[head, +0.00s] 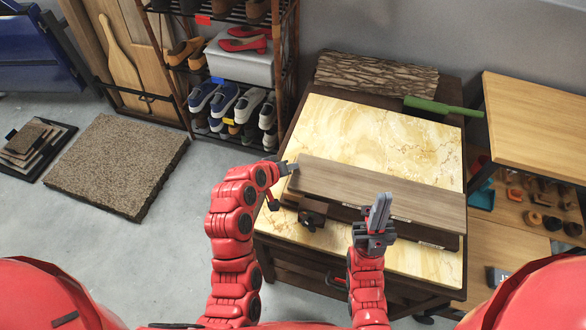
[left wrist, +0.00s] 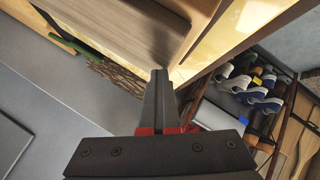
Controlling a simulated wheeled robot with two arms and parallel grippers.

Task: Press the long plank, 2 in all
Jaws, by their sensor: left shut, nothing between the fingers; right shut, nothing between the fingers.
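The long plank (head: 385,193) is a flat grey-brown wooden board, lying across a dark brown wooden base on the marble-topped table (head: 345,130). My left gripper (head: 292,167) is shut and empty at the plank's left end; whether it touches cannot be told. In the left wrist view its closed fingertips (left wrist: 160,73) are close to a corner of the plank (left wrist: 120,30). My right gripper (head: 380,205) is shut and empty, pointing up in front of the plank's middle, and hides part of its front edge. A small dark clamp-like block (head: 312,214) sits at the base's front left.
A bark-textured board (head: 375,75) and a green tool (head: 440,107) lie at the table's back. A shoe rack (head: 235,85) stands at the left, and a wooden shelf unit (head: 535,120) at the right. The table's back left is clear.

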